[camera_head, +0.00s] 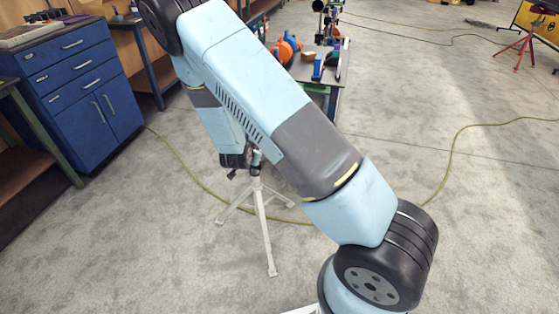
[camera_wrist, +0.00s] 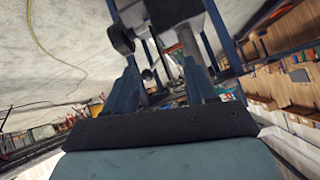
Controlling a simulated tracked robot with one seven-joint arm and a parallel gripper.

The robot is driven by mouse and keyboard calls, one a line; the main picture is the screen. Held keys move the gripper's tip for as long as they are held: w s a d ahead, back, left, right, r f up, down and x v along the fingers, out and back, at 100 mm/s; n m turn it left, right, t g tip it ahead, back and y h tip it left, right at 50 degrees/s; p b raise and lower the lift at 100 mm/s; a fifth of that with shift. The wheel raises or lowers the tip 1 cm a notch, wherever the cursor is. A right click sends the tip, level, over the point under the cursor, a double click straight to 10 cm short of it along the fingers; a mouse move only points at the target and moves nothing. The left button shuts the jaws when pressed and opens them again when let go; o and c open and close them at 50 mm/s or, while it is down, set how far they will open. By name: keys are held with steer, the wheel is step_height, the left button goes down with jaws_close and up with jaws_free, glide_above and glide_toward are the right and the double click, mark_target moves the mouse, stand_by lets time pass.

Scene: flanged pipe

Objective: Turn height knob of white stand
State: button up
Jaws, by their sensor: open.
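The white stand (camera_head: 263,222) is a tripod on the concrete floor in the middle of the head view, its legs spread. Its top is beside the dark end of my arm, and my arm partly hides that area. In the wrist view, the two fingers of my gripper (camera_wrist: 163,75) are spread apart with a gap between them. I see nothing held, and I cannot tell whether a finger touches the knob.
A blue drawer cabinet (camera_head: 82,75) stands at the left. A work table (camera_head: 331,78) with orange and blue items is behind my arm. A yellow hose (camera_head: 180,160) runs over the floor around the stand. A red tripod (camera_head: 519,48) is far right. The right floor is mostly clear.

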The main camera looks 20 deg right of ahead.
steer(key=s+d+f+n+t+h, duration=0.4)
steer(key=f+t, duration=0.3)
steer(key=f, duration=0.5)
steer(key=shift+m, duration=0.6)
steer(key=x, duration=0.4)
steer(key=d+x, duration=0.1)
steer(key=x, duration=0.8)
steer(key=shift+s+d, duration=0.25)
steer(key=shift+s, duration=0.05)
steer(key=c, duration=1)
steer(key=shift+o, duration=0.2)
steer(key=shift+g, duration=0.5)
